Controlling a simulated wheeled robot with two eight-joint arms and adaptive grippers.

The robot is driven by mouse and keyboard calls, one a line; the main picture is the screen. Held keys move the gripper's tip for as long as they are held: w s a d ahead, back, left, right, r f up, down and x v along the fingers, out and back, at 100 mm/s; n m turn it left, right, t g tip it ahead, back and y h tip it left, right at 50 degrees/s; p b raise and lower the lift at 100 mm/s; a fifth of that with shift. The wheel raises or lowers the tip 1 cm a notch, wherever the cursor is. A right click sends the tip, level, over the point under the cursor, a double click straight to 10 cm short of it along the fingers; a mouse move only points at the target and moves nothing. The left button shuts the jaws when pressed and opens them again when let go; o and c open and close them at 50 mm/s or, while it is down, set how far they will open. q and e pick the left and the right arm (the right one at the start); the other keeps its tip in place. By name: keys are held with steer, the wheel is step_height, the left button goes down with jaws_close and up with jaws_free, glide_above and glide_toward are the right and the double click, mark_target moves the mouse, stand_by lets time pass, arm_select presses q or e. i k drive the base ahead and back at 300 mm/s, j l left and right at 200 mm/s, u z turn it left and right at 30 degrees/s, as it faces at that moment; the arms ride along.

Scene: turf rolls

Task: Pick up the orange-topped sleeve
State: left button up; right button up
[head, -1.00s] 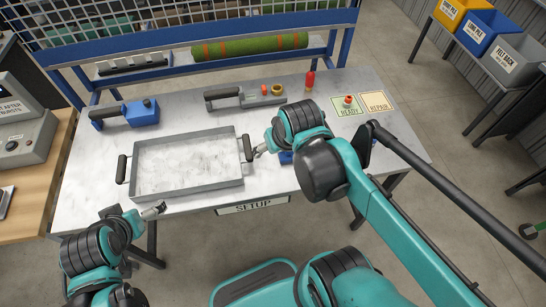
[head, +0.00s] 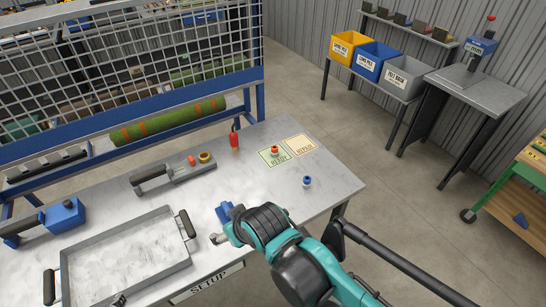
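A small sleeve with an orange-red top and pale lower part (head: 275,151) stands upright on the green READY card (head: 268,161) toward the table's far right. A similar piece with a blue top (head: 307,182) stands on bare table nearer the right edge. My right gripper (head: 216,239) is low over the front of the table, right of the tray's handle and well apart from the orange-topped sleeve. Its fingers are too small to tell open from shut. Only a tip of my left gripper (head: 119,300) shows at the bottom edge, by the tray.
A grey metal tray (head: 185,268) with black handles fills the front left. A grey handled tool (head: 180,181), a red bottle-shaped item (head: 234,139) and a REPAIR card (head: 299,146) lie behind. A blue object (head: 226,211) sits beside my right gripper. Bare table surrounds the blue-topped piece.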

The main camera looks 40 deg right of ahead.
mark_target(274, 149)
steer(key=l+z, duration=0.1)
steer(key=z, duration=0.75)
steer(key=l+z, duration=0.15)
steer(key=z, duration=0.25)
steer(key=i+l+z, duration=0.35)
steer(key=i+l, duration=0.75)
steer(key=l, duration=0.1)
